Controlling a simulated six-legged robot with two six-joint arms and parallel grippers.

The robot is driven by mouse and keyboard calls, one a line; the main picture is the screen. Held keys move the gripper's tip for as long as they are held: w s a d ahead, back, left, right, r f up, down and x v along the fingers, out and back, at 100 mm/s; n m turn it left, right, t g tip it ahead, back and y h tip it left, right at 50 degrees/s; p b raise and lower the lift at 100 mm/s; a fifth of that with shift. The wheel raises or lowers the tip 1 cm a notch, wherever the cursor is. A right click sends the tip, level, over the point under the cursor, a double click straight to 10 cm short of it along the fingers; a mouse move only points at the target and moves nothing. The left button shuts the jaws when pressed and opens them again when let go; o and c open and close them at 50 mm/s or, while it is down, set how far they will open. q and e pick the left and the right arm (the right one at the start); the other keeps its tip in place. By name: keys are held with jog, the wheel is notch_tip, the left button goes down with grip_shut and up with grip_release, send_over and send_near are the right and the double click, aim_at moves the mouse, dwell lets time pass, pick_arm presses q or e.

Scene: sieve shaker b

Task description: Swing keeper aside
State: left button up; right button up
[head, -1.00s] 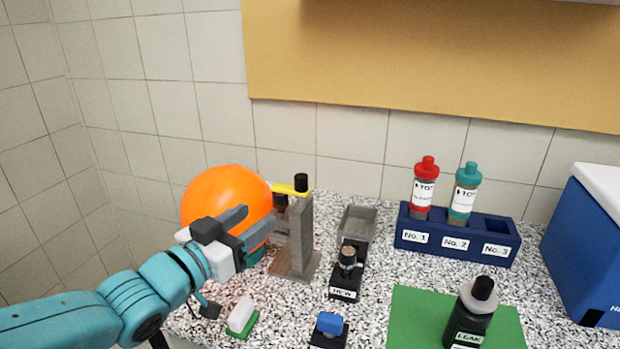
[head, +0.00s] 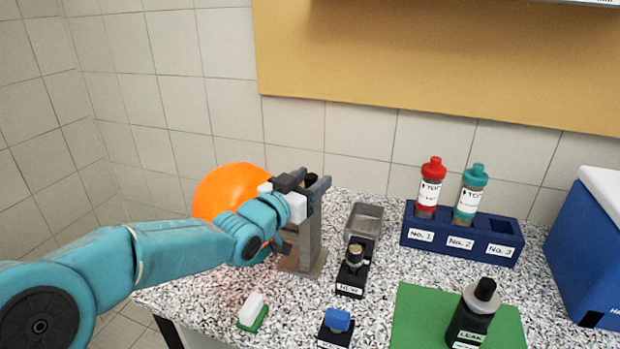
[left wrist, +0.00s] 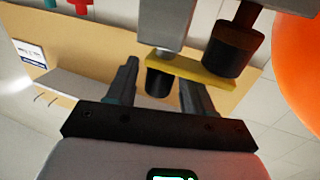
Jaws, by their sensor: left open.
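The keeper, a yellow bar (left wrist: 193,69), shows in the left wrist view with a black knob (left wrist: 158,83) at one end. In the head view the bar is hidden behind my gripper; a bit of the dark knob shows. My left gripper (head: 317,191) is at the top of the grey stand (head: 309,240). Its jaws are open, with one finger on each side of the knob in the left wrist view (left wrist: 160,84). I cannot tell whether they touch it. A dark cylinder (left wrist: 233,47) stands near the bar's other end. My right gripper is out of view.
An orange ball-like object (head: 228,187) is close behind my left arm. A small metal tray (head: 364,222) and a black holder (head: 351,278) stand right of the stand. A blue bottle rack (head: 412,245) is farther right.

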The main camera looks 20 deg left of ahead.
pick_arm(q)
jog(key=shift+w+d+f, duration=0.1)
jog(key=shift+w, duration=0.05)
jog(key=shift+c, duration=0.7)
jog(key=c, duration=0.8)
